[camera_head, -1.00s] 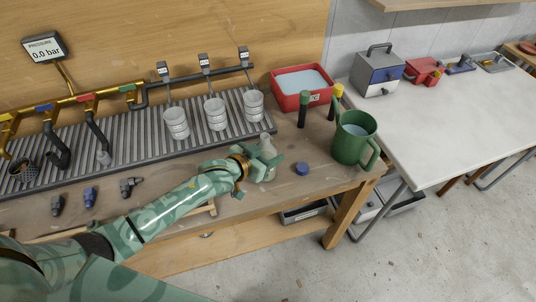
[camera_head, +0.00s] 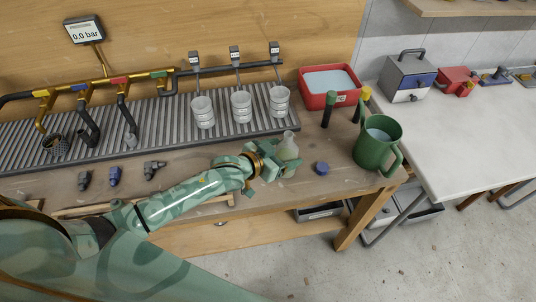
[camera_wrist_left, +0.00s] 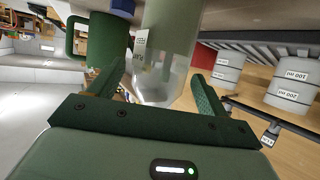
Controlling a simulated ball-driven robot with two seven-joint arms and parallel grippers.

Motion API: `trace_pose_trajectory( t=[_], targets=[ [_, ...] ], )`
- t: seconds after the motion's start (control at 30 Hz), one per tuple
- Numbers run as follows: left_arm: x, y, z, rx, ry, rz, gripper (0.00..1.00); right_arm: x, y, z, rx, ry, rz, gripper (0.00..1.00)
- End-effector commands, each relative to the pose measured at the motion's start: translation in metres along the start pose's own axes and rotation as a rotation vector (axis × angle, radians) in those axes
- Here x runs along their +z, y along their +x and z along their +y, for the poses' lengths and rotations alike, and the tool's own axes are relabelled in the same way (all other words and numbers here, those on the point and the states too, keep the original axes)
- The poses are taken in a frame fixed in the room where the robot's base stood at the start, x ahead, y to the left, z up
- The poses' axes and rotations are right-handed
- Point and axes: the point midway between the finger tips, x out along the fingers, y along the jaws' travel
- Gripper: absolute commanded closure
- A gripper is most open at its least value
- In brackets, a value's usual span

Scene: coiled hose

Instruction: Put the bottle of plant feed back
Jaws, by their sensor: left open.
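The bottle (camera_head: 289,149), pale and translucent with a narrow neck, stands upright on the wooden bench near its front edge. It also shows in the left wrist view (camera_wrist_left: 172,35), with a small white label and a clear end. My left gripper (camera_head: 281,166) is at the bottle, coming in from the left. In the left wrist view its open fingers (camera_wrist_left: 156,85) lie on either side of the bottle. I cannot tell whether either finger touches it. The fingers hide part of the bottle in the head view. My right gripper is not in view.
A blue cap (camera_head: 321,168) and a green jug (camera_head: 377,144) stand right of the bottle. White cups (camera_head: 241,107) stand on the ribbed drain rack (camera_head: 165,127) behind my arm.

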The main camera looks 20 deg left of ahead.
Motion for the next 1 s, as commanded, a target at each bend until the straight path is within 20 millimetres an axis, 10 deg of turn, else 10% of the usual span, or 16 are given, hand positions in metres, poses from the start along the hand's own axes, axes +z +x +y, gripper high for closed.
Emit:
trace_pose_trajectory(
  t=[0.4,1.0],
  targets=[
    [-0.001,-0.083,0.0,0.0,-0.001,0.0,0.23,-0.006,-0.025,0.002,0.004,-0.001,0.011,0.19],
    [-0.001,-0.088,0.0,0.0,0.0,0.001,0.23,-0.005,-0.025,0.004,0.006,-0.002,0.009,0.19]
  ],
)
